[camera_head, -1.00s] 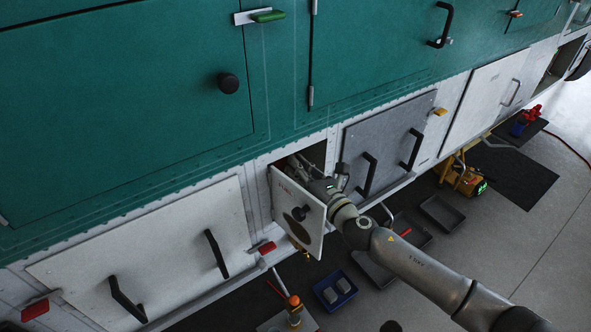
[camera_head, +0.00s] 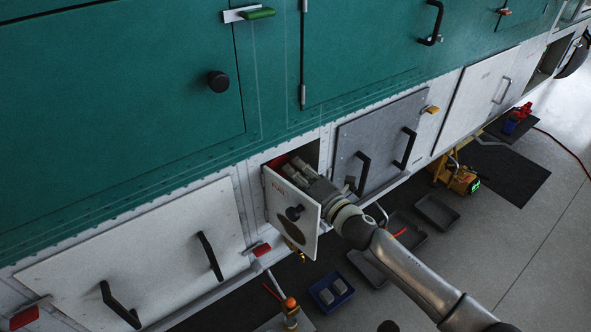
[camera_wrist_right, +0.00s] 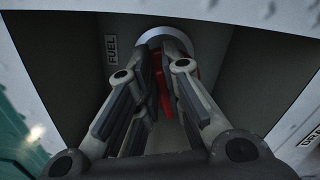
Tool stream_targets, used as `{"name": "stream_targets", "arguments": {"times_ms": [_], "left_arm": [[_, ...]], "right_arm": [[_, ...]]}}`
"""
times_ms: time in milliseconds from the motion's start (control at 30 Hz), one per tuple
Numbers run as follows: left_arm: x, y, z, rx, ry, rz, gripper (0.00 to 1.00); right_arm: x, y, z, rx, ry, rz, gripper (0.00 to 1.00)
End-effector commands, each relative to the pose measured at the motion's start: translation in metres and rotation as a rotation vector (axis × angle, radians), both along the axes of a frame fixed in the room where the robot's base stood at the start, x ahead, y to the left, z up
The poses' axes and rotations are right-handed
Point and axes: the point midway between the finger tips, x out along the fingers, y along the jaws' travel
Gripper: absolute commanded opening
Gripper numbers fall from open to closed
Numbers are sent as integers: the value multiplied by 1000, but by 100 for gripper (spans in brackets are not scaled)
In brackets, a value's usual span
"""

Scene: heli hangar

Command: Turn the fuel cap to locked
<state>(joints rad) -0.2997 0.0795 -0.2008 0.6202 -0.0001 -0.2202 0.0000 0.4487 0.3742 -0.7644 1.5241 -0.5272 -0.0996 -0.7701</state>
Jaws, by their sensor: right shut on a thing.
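The fuel cap (camera_wrist_right: 165,92) is red and sits in front of a pale round ring (camera_wrist_right: 158,35) inside the fuel recess, in the right wrist view. My right gripper (camera_wrist_right: 163,65) is shut on the cap, with a finger on each side hiding much of it. In the head view my right gripper (camera_head: 291,166) reaches into the recess behind the open white fuel door (camera_head: 279,212). The cap's locked or unlocked marking cannot be read. My left gripper is not in view.
A FUEL label (camera_wrist_right: 111,49) is on the recess wall. A grey panel (camera_head: 383,143) with black handles lies to the right. Trays and a blue bin (camera_head: 331,293) are on the floor below.

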Motion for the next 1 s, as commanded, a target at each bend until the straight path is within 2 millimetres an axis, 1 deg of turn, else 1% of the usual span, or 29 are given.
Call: {"name": "stream_targets", "arguments": {"times_ms": [200, 400, 633, 1000], "left_arm": [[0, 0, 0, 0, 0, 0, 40], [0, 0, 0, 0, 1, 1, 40], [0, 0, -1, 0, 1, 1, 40], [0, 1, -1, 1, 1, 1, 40]], "right_arm": [[1, -1, -5, 129, 87, -1, 0], [1, -1, -7, 208, 139, -2, 0], [1, -2, -9, 250, 168, -2, 0], [1, -2, -9, 259, 174, -2, 0]]}}
